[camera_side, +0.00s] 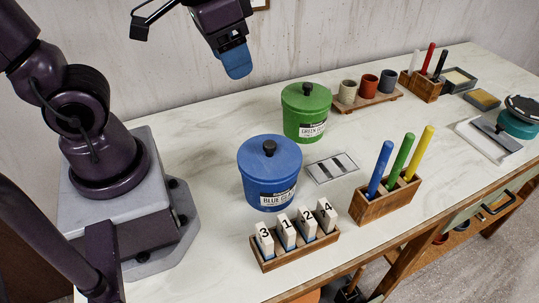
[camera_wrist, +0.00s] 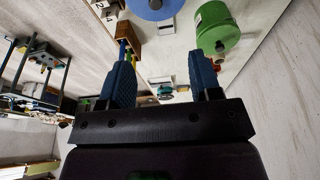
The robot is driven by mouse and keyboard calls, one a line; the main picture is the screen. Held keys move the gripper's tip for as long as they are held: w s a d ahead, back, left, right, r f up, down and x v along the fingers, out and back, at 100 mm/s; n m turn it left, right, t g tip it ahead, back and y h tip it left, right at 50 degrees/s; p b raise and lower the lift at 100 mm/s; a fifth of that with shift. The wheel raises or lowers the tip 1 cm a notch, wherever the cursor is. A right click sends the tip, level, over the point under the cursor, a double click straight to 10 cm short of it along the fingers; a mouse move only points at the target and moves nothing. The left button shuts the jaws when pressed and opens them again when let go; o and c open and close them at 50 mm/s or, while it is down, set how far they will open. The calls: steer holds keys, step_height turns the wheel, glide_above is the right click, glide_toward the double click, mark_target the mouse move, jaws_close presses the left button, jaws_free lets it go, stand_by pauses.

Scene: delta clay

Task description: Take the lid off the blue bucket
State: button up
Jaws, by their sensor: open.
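The blue bucket (camera_side: 270,190) stands upright on the pale tabletop, with a "BLUE CLAY" label on its front. My gripper (camera_side: 237,62) is high above the table, up and to the left of the bucket, touching nothing. In the wrist view my gripper (camera_wrist: 160,85) shows its two blue fingers spread apart with nothing between them. Part of the blue bucket (camera_wrist: 155,8) shows at the top edge of the wrist view.
A green bucket (camera_side: 306,116) stands close behind the blue one. In front are a rack of numbered blocks (camera_side: 295,243) and a wooden holder (camera_side: 385,200) with coloured sticks. A flat grey plate (camera_side: 332,168) lies to the right. Cups (camera_side: 368,88) stand behind.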

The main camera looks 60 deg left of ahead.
mark_target(270, 144)
steer(key=w+d+f+n+g, duration=0.2)
steer(key=w+f+n+g, duration=0.1)
steer(key=w+f+n, duration=0.3)
steer(key=shift+m, duration=0.6)
steer(key=f, duration=1.3)
steer(key=shift+s+a+f, duration=0.1)
steer(key=shift+a+f, duration=0.15)
steer(key=shift+a, duration=0.15)
steer(key=c, duration=1)
